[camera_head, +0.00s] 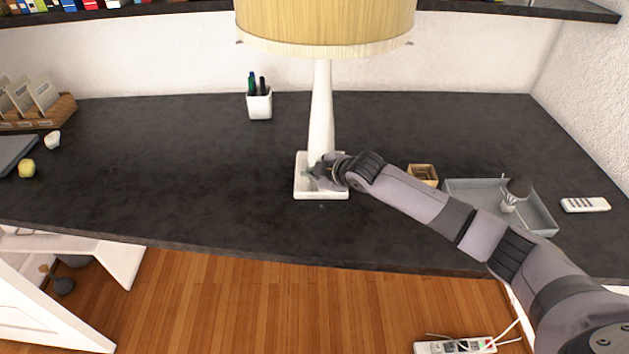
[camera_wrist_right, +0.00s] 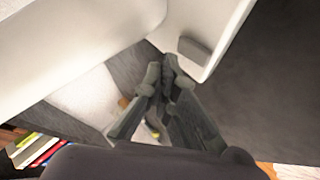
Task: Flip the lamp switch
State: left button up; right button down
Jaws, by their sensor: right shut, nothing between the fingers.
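The lamp (camera_head: 321,105) stands on the dark desk, with a white stem, a square white base and a yellow shade (camera_head: 325,22). My right gripper (camera_head: 313,171) is over the lamp base, next to the foot of the stem. In the right wrist view the gripper (camera_wrist_right: 168,62) is shut and empty, its fingertips close to a grey switch (camera_wrist_right: 194,50) on the white base (camera_wrist_right: 222,30). I cannot tell whether the fingertips touch the switch. In the head view the gripper hides the switch. My left gripper is not in view.
A pen cup (camera_head: 259,103) stands behind the lamp to the left. A small wooden box (camera_head: 422,174), a grey tray (camera_head: 540,219) and a white remote (camera_head: 585,205) lie to the right. The desk (camera_head: 180,170) left of the lamp is mostly clear.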

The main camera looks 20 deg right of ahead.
aim_at(313, 188)
jog(key=shift+f, duration=0.15)
dwell(0.3)
jog(key=shift+f, duration=0.3)
jog(key=shift+w+f, duration=0.1)
jog(key=shift+f, duration=0.25)
dwell(0.5)
jog(key=shift+r, duration=0.15)
jog(key=shift+r+p, duration=0.65)
jog(key=shift+p, duration=0.15)
jog(key=r+p, duration=0.2)
jog(key=s+r+p, duration=0.1)
jog(key=r+p, duration=0.2)
jog(key=shift+a+r, duration=0.1)
jog(key=shift+a, duration=0.05)
dwell(0.5)
